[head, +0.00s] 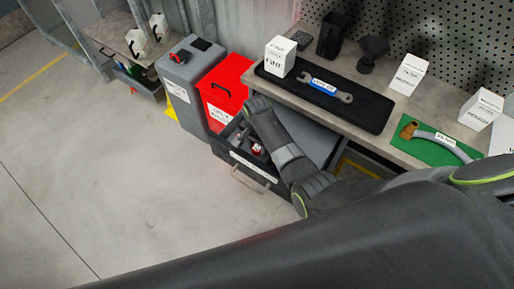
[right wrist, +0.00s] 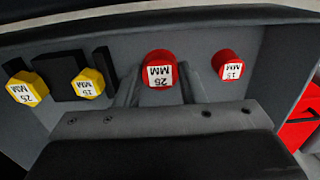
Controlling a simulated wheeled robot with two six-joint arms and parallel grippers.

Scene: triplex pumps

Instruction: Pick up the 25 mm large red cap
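The large red cap (right wrist: 159,70), with an upside-down "25 MM" label, sits in a dark drawer in the right wrist view. A red cap with its label also shows in the drawer in the head view (head: 257,149). My right gripper (right wrist: 161,92) is open, with its dark fingers on the left and right just below the large red cap. I cannot tell if they touch it. In the head view my right arm reaches over the drawer and its fingertips are hidden. My left gripper is not in view.
A smaller red cap (right wrist: 226,65) is to the right, and yellow caps (right wrist: 27,88) (right wrist: 88,83) are to the left. The open drawer (head: 247,170) is under the workbench (head: 300,92), near a red bin (head: 224,88) and a grey bin (head: 186,82). The floor at left is clear.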

